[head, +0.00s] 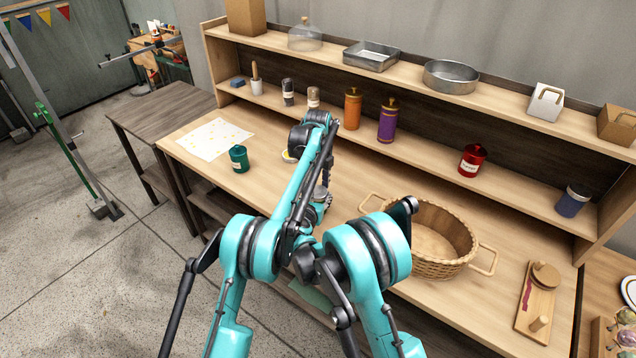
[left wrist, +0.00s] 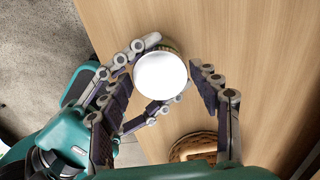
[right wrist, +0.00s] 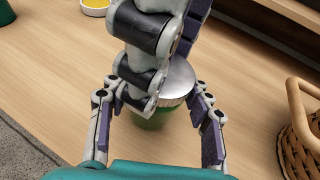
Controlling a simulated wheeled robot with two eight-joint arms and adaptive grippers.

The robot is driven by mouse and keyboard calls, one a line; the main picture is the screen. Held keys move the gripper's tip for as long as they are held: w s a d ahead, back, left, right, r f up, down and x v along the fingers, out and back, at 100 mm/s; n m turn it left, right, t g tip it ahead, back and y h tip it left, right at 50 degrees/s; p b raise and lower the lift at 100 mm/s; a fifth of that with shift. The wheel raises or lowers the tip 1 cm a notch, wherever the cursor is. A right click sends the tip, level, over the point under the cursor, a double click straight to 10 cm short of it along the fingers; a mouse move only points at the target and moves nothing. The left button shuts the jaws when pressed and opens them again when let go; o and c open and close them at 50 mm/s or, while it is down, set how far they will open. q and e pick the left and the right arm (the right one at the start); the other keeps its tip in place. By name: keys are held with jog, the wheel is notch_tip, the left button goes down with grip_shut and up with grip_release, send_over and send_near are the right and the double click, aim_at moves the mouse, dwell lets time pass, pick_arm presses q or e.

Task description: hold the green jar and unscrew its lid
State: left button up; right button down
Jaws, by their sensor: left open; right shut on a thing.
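The green jar (right wrist: 152,117) stands on the wooden counter with its silver lid (right wrist: 178,80) on. In the left wrist view the lid (left wrist: 160,75) shows as a bright disc from above; in the head view the jar is mostly hidden by my arms. My right gripper (right wrist: 160,122) is shut around the jar's body, one finger on each side. My left gripper (left wrist: 160,98) is open above the jar, its fingers spread to either side of the lid with a gap on the right. Part of it hides the lid's left side in the right wrist view.
A wicker basket (head: 440,268) stands to the right of the jar. A teal jar (head: 239,158) and a spotted sheet (head: 215,139) lie to the left. A shelf (head: 410,140) behind holds bottles and a red jar (head: 472,160). A wooden board (head: 536,305) lies at the right.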

pick_arm(q)
jog(key=c, duration=1)
jog(key=n, duration=0.4)
pick_arm(e)
jog(key=shift+d, duration=0.1)
dwell(0.5)
pick_arm(q)
jog(key=o, duration=1.3)
jog(key=shift+r, duration=2.25)
